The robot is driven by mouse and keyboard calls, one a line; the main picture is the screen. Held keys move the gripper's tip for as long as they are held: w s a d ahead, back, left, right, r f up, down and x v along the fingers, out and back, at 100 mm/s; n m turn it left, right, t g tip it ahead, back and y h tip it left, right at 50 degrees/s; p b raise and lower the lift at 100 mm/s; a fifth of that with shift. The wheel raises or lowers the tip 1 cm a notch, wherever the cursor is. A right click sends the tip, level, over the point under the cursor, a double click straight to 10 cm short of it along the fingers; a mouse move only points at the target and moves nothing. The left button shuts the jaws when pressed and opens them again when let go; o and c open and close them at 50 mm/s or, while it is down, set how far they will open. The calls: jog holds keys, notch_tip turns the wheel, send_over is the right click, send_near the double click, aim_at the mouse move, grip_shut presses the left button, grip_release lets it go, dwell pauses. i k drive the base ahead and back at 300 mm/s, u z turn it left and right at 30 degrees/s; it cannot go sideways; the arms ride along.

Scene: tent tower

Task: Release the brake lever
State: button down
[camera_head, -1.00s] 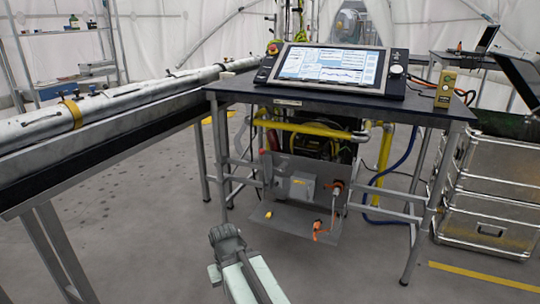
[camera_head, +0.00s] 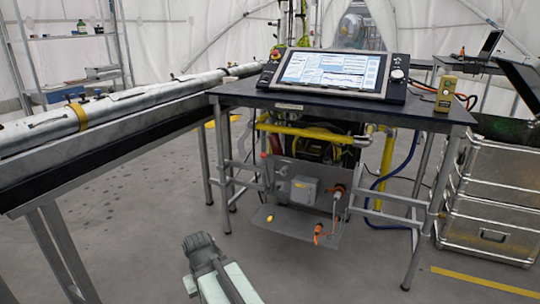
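I cannot make out for certain which part is the brake lever. Under the dark-topped table (camera_head: 300,100), a grey panel (camera_head: 290,190) carries a small grey box (camera_head: 304,190) and a connector with an orange part (camera_head: 337,191). A small orange-handled part (camera_head: 317,234) and a yellow knob (camera_head: 270,218) sit on the lower ledge. Part of my arm, pale with a dark grey joint, shows at the bottom, in front of and apart from the table. No gripper fingers show.
A long metal pipe (camera_head: 90,110) on a bench runs along the left. Stacked metal cases (camera_head: 490,200) stand at the right. The grey floor (camera_head: 130,235) before the table is clear.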

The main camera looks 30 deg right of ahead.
aim_at(263, 154)
jog(key=i, duration=1)
jog(key=u, duration=0.05)
